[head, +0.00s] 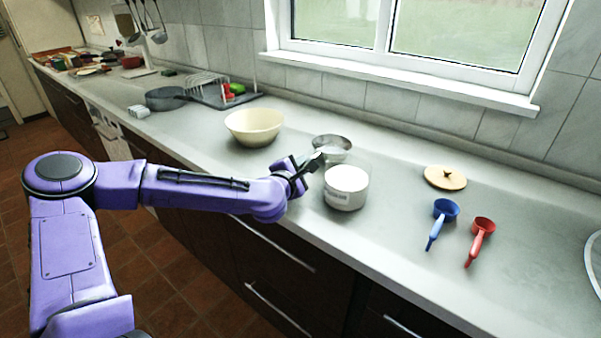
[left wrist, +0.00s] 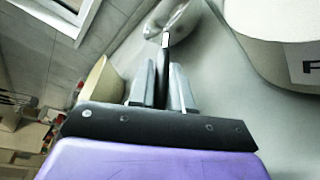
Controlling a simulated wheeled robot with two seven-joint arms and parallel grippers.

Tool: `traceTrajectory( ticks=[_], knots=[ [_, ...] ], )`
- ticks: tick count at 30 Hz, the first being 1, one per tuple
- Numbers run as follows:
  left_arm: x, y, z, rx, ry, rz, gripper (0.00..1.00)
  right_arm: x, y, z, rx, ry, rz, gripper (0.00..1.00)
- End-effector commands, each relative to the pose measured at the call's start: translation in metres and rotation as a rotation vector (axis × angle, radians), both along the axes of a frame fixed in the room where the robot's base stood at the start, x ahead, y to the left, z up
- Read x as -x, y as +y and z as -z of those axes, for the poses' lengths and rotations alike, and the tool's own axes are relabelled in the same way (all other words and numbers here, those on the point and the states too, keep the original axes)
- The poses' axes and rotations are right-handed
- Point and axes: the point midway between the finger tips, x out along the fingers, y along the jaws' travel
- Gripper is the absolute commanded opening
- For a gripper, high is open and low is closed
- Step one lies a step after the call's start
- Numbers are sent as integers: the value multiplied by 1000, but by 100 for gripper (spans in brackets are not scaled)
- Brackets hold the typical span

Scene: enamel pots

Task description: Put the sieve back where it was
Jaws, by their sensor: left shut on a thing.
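The metal sieve (head: 333,143) is behind and slightly left of a glass jar of white contents (head: 346,190). My left gripper (head: 308,168) is shut on the sieve's dark handle, left of the jar. In the left wrist view the handle runs between the two fingers (left wrist: 165,90), and part of the shiny sieve bowl (left wrist: 180,17) shows beyond them. I cannot tell whether the sieve touches the counter. My right gripper is not in view.
A cream bowl (head: 254,127) stands behind and left of the gripper. A wooden lid (head: 445,177), a blue scoop (head: 445,210) and a red scoop (head: 483,227) lie to the right. The counter (head: 400,225) is bare right of the jar.

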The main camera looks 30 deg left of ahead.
Motion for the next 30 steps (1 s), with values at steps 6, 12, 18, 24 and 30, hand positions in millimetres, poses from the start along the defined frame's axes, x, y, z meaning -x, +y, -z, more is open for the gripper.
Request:
traceTrajectory(
  ticks=[6, 12, 18, 24, 30],
  knots=[
    [0, 0, 15, 0, -2, 0, 0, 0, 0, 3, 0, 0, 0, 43],
    [1, 0, 18, 0, -2, 0, 0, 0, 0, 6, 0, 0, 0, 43],
    [1, 0, 25, 1, -1, -1, 0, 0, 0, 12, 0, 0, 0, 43],
    [2, 0, 31, 2, 7, 0, 0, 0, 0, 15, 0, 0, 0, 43],
    [3, -1, 35, 4, 15, 1, 44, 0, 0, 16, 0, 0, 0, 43]
  ],
)
